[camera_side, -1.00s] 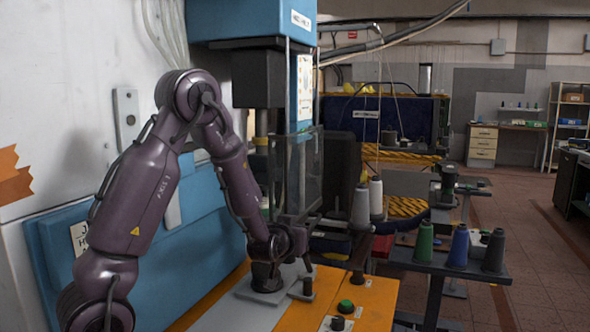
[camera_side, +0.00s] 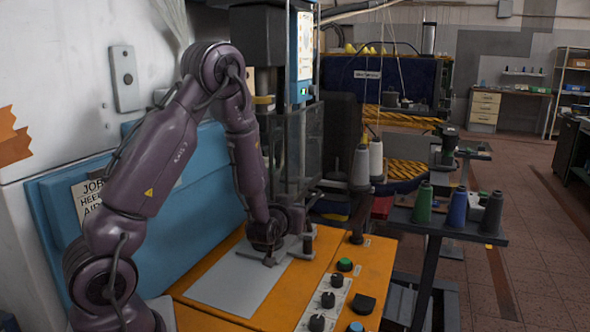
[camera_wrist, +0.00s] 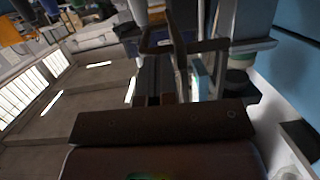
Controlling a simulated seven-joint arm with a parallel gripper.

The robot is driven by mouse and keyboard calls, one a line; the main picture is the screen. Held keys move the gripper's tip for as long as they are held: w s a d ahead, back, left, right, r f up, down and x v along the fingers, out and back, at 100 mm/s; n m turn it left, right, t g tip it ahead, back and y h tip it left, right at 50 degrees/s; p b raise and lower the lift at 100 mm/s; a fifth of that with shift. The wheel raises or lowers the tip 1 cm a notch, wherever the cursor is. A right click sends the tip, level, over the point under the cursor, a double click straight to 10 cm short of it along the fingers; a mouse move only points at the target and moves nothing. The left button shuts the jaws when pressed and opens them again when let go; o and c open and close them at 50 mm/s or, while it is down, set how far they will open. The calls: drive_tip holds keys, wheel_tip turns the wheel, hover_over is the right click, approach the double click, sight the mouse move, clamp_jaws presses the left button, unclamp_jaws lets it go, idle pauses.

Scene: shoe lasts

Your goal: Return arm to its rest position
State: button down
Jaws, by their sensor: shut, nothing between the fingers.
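My gripper (camera_side: 267,250) is at the lower end of my purple arm in the side view, low over the orange machine bench (camera_side: 330,262). It is shut with nothing seen between the fingers. A grey metal plate (camera_side: 288,247) lies right by it; I cannot tell whether they touch. In the wrist view a dark brown block (camera_wrist: 160,122) fills the lower middle, with thin dark bars above it. I make out no shoe last in either view.
A tall press with a clear guard (camera_side: 303,140) stands close behind my wrist. Thread cones (camera_side: 458,207) stand on a dark table to the right. A pale sheet (camera_side: 238,285) lies bare on the bench.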

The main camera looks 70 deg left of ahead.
drive_tip(key=s+d+f+m+g+h, duration=0.1)
drive_tip(key=s+d+m+g+h, duration=0.15)
drive_tip(key=d+h, duration=0.35)
drive_tip(key=s+d+f+m+g+h, duration=0.1)
drive_tip(key=s+d+g+h, duration=0.15)
drive_tip(key=d, duration=0.65)
drive_tip(key=s+d+r+m+h, duration=0.1)
drive_tip(key=s+d+r+m, duration=0.2)
drive_tip(key=s+r, duration=0.3)
drive_tip(key=s+d+r+m+h, duration=0.1)
drive_tip(key=s+d+r+m, duration=0.2)
drive_tip(key=r, duration=0.8)
drive_tip(key=shift+s+d+r+h, duration=0.2)
drive_tip(key=shift+s+d+h, duration=0.15)
drive_tip(key=shift+s+d, duration=0.95)
